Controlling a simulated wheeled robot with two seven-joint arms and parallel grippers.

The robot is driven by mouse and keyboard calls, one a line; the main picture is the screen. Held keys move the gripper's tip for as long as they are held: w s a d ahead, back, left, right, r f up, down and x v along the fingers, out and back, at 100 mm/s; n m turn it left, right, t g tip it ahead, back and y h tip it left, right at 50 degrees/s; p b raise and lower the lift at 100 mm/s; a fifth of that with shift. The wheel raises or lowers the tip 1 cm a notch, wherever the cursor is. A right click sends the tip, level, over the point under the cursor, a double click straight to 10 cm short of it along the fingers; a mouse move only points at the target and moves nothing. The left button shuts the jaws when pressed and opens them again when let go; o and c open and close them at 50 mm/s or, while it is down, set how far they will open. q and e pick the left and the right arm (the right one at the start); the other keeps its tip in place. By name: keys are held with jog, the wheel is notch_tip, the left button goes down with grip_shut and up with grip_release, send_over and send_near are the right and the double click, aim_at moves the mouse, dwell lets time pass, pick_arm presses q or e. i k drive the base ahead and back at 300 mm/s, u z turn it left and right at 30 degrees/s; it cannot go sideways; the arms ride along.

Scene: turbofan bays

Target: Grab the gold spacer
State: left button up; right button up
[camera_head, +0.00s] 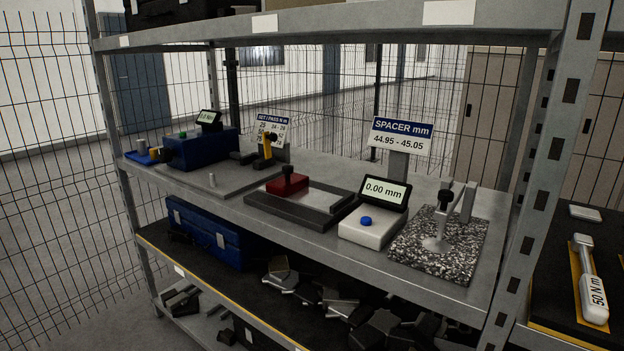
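A small gold cylinder (155,153), which looks like the gold spacer, stands at the far left end of the middle shelf. It is on or beside a small blue tray (141,159), with grey cylinders near it. It is small in the picture, and a dark round part of the blue device stands close on its right. Neither of my grippers shows in the head view.
On the shelf (320,240) stand a blue tester (205,146), a red block on a dark plate (287,184), a display reading 0.00 mm (384,191) and a gauge stand (438,225) on a speckled slab. Shelf posts (549,160) and an upper shelf (330,25) frame the space.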

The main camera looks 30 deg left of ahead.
aim_at(153, 155)
jog(key=u, duration=1.9)
jog(key=k, duration=0.55)
jog(key=u, duration=0.8)
jog(key=i, duration=1.3)
jog(key=u, duration=0.7)
jog(key=i, duration=2.4)
jog(key=z, duration=0.5)
